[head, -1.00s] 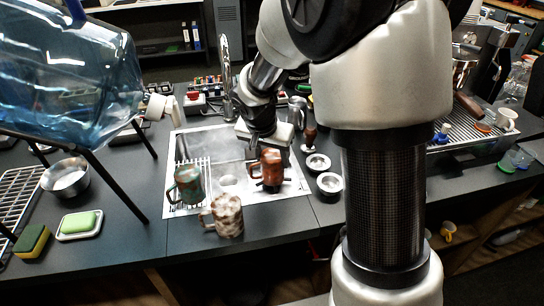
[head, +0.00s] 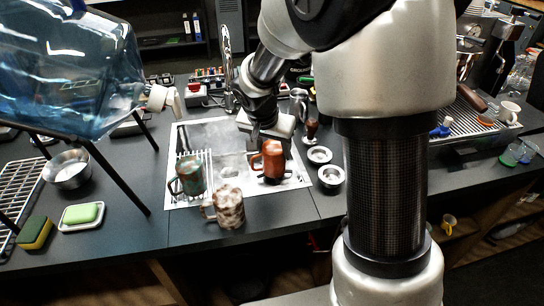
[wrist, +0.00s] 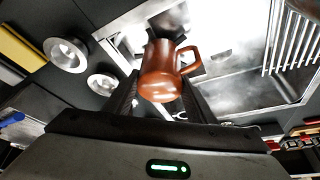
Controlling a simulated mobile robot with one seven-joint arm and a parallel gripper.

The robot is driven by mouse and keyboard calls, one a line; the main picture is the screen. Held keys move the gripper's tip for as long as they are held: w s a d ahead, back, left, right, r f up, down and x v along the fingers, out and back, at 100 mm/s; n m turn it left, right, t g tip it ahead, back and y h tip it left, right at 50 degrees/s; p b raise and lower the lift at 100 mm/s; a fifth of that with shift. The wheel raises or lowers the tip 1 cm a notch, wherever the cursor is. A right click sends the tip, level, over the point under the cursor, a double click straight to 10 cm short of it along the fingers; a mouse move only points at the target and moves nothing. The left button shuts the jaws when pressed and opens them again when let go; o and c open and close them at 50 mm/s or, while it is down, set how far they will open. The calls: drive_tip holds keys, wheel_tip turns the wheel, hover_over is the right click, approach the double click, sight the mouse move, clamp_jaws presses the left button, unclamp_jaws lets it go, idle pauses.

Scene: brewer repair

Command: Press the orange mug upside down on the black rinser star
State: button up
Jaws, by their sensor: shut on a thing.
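The orange mug (head: 269,163) is over the right part of the rinser's metal tray (head: 217,134). In the wrist view the mug (wrist: 159,78) lies between my black fingers, its closed bottom toward the camera and its handle to the right, so it looks upside down. My gripper (head: 259,140) comes down from above and is shut on the mug. The black rinser star (head: 289,178) shows only as a dark bit beside and below the mug. The mug hides most of it, and I cannot tell whether they touch.
A green-brown mug (head: 190,176) and a speckled mug (head: 228,207) stand left and in front. Two round metal cups (head: 330,176) sit on the counter to the right. A tall tap (head: 227,70) rises behind. A blue water bottle (head: 70,70) fills the upper left.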

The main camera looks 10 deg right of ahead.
drive_tip(key=shift+s, duration=0.1)
idle(0.3)
drive_tip(key=shift+r+p, duration=0.6)
drive_tip(key=shift+r, duration=0.9)
drive_tip(key=shift+r, duration=0.1)
idle(0.7)
drive_tip(key=shift+r+p, duration=1.55)
drive_tip(key=shift+r, duration=1.35)
